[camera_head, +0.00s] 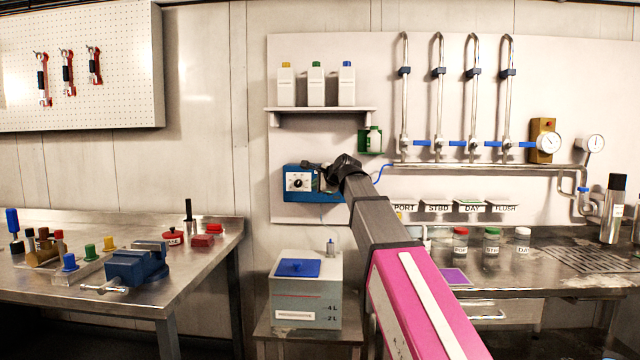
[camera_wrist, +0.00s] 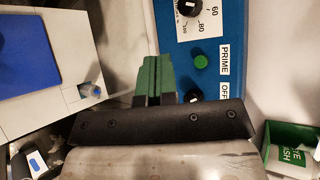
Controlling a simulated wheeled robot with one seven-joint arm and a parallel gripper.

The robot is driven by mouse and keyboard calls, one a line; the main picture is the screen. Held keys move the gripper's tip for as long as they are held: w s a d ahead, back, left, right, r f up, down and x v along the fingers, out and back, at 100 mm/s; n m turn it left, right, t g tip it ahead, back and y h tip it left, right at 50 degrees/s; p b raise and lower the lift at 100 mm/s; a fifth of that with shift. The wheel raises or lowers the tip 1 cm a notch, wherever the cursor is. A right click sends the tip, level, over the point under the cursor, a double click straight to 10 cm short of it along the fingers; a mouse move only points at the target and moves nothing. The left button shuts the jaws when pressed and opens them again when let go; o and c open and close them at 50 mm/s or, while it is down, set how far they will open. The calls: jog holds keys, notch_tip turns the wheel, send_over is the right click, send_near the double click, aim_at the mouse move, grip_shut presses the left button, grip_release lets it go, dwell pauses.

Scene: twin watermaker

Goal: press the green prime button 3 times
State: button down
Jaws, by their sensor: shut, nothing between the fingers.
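The green prime button (camera_wrist: 201,62) is a round knob on the blue control box (camera_wrist: 222,47), beside a white PRIME label (camera_wrist: 224,61). My gripper (camera_wrist: 155,62) shows green fingers, shut and empty. In the wrist view the fingertips lie left of the button, apart from it in the picture; the depth gap cannot be told. In the head view the blue box (camera_head: 291,195) hangs on the wall panel with a white dial, and my dark wrist covers its right side. The button is hidden there.
A black knob (camera_wrist: 193,96) by an OFF label sits near the button. A green eye-wash holder (camera_head: 371,140) is up and right of the box. A white tank with a blue lid (camera_head: 298,268) stands below. Pipes (camera_head: 470,167) run to the right.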

jog(key=w, duration=0.7)
jog(key=shift+d, duration=0.15)
jog(key=shift+w, duration=0.2)
dwell(1.7)
jog(key=shift+w, duration=0.3)
jog(key=shift+w, duration=0.45)
dwell(0.8)
jog(key=shift+s, duration=0.9)
jog(key=shift+s, duration=2.5)
dwell(0.3)
